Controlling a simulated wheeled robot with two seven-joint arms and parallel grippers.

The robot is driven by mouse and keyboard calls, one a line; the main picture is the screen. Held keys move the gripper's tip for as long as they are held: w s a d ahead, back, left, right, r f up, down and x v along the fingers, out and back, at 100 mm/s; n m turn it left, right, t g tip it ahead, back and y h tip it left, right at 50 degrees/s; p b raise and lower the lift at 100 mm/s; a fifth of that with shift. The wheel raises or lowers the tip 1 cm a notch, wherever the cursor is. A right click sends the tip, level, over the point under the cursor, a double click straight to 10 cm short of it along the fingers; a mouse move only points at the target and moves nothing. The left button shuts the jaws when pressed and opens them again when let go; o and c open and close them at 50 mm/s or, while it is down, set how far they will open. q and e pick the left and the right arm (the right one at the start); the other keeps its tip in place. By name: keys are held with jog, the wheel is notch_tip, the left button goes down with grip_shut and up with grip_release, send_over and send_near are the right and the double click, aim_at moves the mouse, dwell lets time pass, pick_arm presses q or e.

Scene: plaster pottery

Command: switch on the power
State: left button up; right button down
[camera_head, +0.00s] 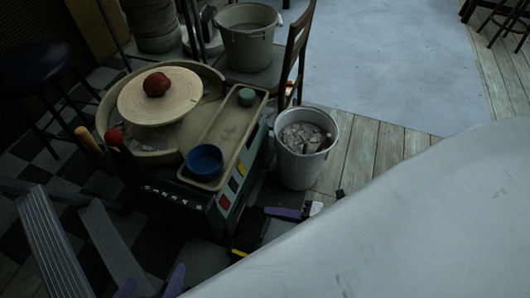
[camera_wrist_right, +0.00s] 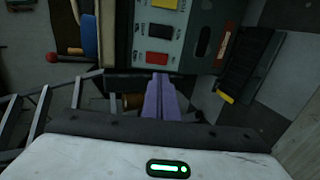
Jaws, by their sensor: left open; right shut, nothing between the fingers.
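The pottery wheel machine (camera_head: 150,195) stands at left centre in the head view, with a control panel (camera_head: 230,190) of coloured switches on its right side. In the right wrist view the panel (camera_wrist_right: 197,45) shows a lower red switch (camera_wrist_right: 157,58), a black switch (camera_wrist_right: 160,30) and a yellow switch (camera_wrist_right: 163,5). The labels are too small to read. My right gripper (camera_head: 268,211) is shut and empty, beside the panel; its purple fingers (camera_wrist_right: 159,76) appear just below the lower red switch. Contact cannot be told. My left gripper (camera_head: 150,283) is open and empty at the bottom left.
A black pedal with a yellow edge (camera_wrist_right: 240,70) is right of the panel in the wrist view. A bucket of scraps (camera_head: 305,150) stands right of the machine. A blue bowl (camera_head: 204,162) sits on the machine's tray. A metal step frame (camera_head: 55,245) is at left.

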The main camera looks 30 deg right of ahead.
aim_at(225, 202)
dwell(0.3)
jog(key=w+d+r+t+h, duration=0.1)
jog(key=w+d+r+h, duration=0.1)
jog(key=w+r, duration=0.6)
pick_arm(q)
jog(key=shift+s+a+r+p, duration=0.15)
jog(key=shift+a+r+p, duration=0.1)
jog(key=shift+p, duration=0.15)
pick_arm(e)
jog(key=s+a+f+g+h, duration=0.1)
jog(key=s+a+f+g, duration=0.2)
jog(key=s+g, duration=0.2)
jog(key=shift+s+a+f, duration=0.2)
jog(key=shift+s+f, duration=0.05)
jog(key=shift+s, duration=0.4)
pick_arm(q)
jog(key=shift+w+d+f+m+h+b, duration=0.2)
jog(key=shift+d+b, duration=0.4)
jog(key=shift+b, duration=0.45)
jog(key=shift+w+d+r+m+h+b, duration=0.15)
jog(key=shift+d+h+b, duration=0.35)
jog(key=shift+b, duration=0.6)
jog(key=shift+w+d+f+m+h+b, duration=0.15)
jog(key=shift+w+d+b, duration=0.1)
jog(key=shift+d+b, duration=0.65)
pick_arm(e)
jog(key=w+r+x, duration=0.1)
jog(key=x, duration=1.2)
jog(key=shift+a+f, duration=0.25)
jog(key=shift+a, duration=0.2)
